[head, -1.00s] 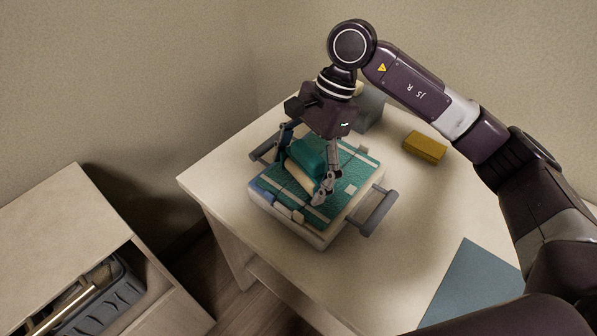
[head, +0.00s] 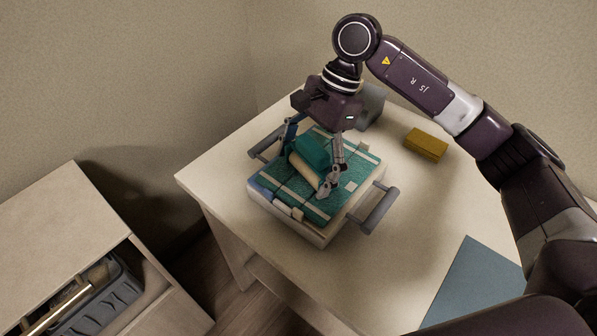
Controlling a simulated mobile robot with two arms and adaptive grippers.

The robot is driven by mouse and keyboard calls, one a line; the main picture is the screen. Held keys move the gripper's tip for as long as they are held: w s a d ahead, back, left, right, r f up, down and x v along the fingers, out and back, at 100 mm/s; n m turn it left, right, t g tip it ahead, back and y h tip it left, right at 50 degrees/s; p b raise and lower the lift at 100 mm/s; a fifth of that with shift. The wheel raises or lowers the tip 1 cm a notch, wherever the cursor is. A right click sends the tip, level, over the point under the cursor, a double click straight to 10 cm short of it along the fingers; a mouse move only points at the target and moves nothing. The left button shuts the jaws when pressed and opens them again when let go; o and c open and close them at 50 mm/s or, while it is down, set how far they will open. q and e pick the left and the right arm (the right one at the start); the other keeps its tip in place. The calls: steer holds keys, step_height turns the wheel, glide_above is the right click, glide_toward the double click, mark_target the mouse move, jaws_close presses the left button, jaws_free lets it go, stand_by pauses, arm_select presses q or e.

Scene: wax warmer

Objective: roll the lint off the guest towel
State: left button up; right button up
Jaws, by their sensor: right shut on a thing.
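A teal towel (head: 323,206) with pale stripes lies flat on a pale tray (head: 318,238) that has grey bar handles. Several small pale lint bits lie on it, one (head: 351,187) near the right side and one (head: 297,213) near the front edge. My right gripper (head: 306,174) points down over the towel, shut on a lint roller (head: 313,150) with a teal upper part and a beige roll. The roll is low over the towel and looks in contact with it. The gripper hides part of the towel's far side. My left gripper is not in view.
The tray stands on a pale table (head: 235,185). A mustard block (head: 426,144), a grey object (head: 370,105) behind my wrist and a blue-grey mat (head: 475,280) are also on it. A lower cabinet (head: 60,215) with a dark bin (head: 100,300) stands at left.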

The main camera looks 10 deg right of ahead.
steer(key=shift+w+d+b, duration=0.25)
steer(key=shift+w+d, duration=0.35)
steer(key=shift+d, duration=0.15)
steer(key=shift+w+d+b, duration=0.2)
steer(key=shift+w+d, duration=0.35)
steer(key=shift+d, duration=0.2)
steer(key=shift+s+a+b, duration=0.25)
steer(key=shift+s+a, duration=0.6)
steer(key=shift+a, duration=0.25)
steer(key=shift+s+a+b, duration=0.2)
steer(key=shift+s+a, duration=0.65)
steer(key=shift+a, duration=0.2)
step_height(320, 180, up, 7)
steer(key=p, duration=0.3)
